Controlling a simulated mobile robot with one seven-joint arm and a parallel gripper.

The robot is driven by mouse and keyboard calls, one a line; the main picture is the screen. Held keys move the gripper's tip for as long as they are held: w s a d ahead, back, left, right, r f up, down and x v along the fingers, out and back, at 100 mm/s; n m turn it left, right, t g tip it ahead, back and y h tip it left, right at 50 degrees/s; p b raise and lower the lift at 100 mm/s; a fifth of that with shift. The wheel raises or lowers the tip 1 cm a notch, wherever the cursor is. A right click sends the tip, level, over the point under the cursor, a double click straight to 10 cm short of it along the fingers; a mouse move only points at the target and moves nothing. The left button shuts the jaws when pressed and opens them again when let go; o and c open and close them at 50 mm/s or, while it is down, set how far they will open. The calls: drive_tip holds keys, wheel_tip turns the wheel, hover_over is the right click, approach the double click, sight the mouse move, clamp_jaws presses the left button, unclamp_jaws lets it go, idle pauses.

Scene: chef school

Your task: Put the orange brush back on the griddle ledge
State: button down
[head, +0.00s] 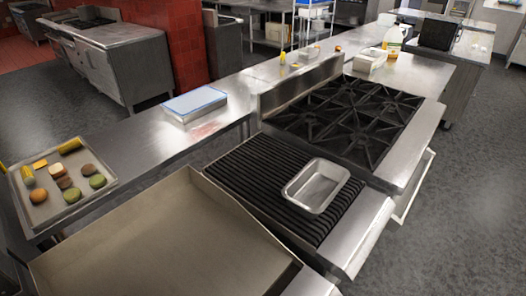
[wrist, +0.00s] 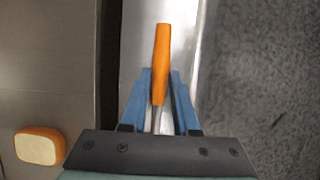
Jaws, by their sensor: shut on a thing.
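My gripper (wrist: 160,75) shows in the wrist view with two blue fingers closed on the orange brush (wrist: 161,45). The brush's orange handle points up the picture, and a thin grey part runs back between the fingers. Its far end is hidden by the gripper body. Behind it is the bright steel griddle ledge (wrist: 136,40), with the griddle plate (wrist: 50,60) to the left. I cannot tell whether the brush touches the ledge. In the head view the griddle (head: 150,250) fills the lower left, with part of the ledge (head: 312,284) at the bottom. My gripper and the brush are not in that view.
A yellow-orange block (wrist: 39,146) lies on the plate. A dark gap separates plate and ledge; floor (wrist: 265,70) lies right. A metal pan (head: 316,186) sits on the grill (head: 245,175), beside burners (head: 350,110). A food tray (head: 60,185) is on the back counter.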

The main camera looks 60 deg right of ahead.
drive_tip(key=c, duration=0.7)
unclamp_jaws()
drive_tip(key=v, duration=1.2)
drive_tip(key=shift+r, duration=0.1)
